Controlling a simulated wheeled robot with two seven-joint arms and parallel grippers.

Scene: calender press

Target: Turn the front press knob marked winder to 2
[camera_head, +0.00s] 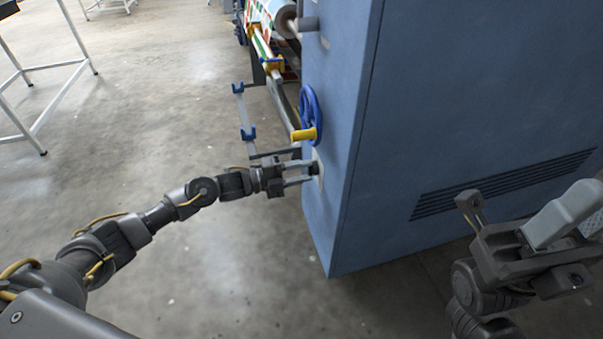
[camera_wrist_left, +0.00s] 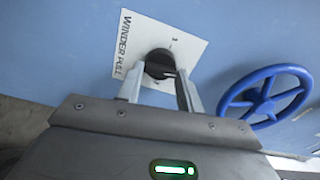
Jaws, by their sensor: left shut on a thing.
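The winder knob (camera_wrist_left: 160,64) is small, round and black, on a white plate (camera_wrist_left: 165,42) lettered "WINDER PULL" on the blue press side. In the left wrist view the plate looks tilted, and a mark shows above the knob; the other marks are too small or hidden to read. My left gripper (camera_wrist_left: 160,85) has its two fingers on either side of the knob and is shut on it. In the head view my left gripper (camera_head: 300,174) meets the press below the handwheel.
The blue press cabinet (camera_head: 450,90) fills the upper right, with a dark vent grille (camera_head: 500,184). Rollers and rails (camera_head: 272,65) lie behind. Open concrete floor (camera_head: 180,110) is at the left.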

